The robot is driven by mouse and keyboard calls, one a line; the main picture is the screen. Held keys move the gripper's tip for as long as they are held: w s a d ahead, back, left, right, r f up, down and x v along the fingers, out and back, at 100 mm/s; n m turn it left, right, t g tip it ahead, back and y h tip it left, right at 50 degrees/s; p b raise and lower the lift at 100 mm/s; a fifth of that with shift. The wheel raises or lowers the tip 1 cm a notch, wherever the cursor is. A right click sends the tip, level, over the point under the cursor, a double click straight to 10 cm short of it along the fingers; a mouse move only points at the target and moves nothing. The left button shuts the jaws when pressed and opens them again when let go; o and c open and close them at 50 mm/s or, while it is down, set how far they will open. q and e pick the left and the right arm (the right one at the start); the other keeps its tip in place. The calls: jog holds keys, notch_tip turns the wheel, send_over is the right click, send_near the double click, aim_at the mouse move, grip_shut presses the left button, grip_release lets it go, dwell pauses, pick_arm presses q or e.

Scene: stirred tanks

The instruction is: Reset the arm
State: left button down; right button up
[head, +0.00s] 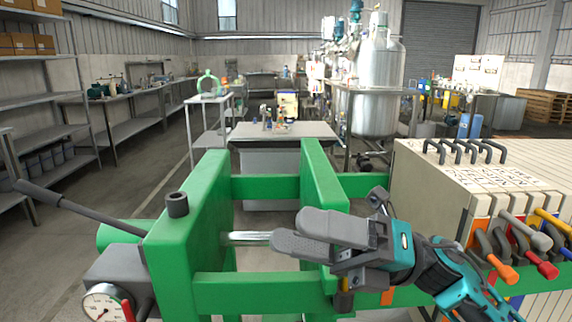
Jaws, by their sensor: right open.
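My right gripper (290,232) shows in the lower middle of the head view, its arm coming in from the lower right. Its two grey fingers point left, one above the other, with a small gap between them and nothing seen in it. It is in front of the right upright of a green press-like frame (185,235), and covers part of a shiny metal rod (250,238). I cannot tell whether it touches the frame. My left gripper is not in view.
A dark lever (75,215) and a pressure gauge (105,303) are at the lower left. A beige box (450,195) with coloured handles stands close on the right. A grey table (283,131) and a steel tank (378,85) stand farther back. Open floor lies left of the frame.

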jog(key=w+d+f+m+t+h+p, duration=0.1)
jog(key=w+d+f+m+t+h, duration=0.25)
jog(key=m+t, duration=0.55)
jog(key=w+d+f+m+t+h+p, duration=0.1)
jog(key=w+d+f+m+t+h, duration=0.15)
jog(key=f+m+t, duration=0.6)
jog(key=w+d+f+m+t+h+p, duration=0.15)
jog(key=m+t+h, duration=0.3)
jog(key=m, duration=0.85)
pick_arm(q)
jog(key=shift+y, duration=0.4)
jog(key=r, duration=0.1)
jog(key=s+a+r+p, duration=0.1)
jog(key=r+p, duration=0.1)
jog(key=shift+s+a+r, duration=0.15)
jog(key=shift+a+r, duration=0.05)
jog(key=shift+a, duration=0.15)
pick_arm(e)
jog(key=s+d+f+m+g+h, duration=0.2)
jog(key=s+f+m+h, duration=0.1)
jog(key=f, duration=0.5)
jog(key=s+d+f+m+g+h, duration=0.3)
jog(key=s+f+m, duration=0.2)
jog(key=s+f, duration=0.2)
jog(key=s+d+f+m+g+h, duration=0.2)
jog(key=s+f+m+h, duration=0.1)
jog(key=f, duration=0.5)
jog(key=shift+s+d+f+m, duration=0.3)
jog(key=shift+s+d+m, duration=0.1)
jog(key=shift+s+m, duration=0.5)
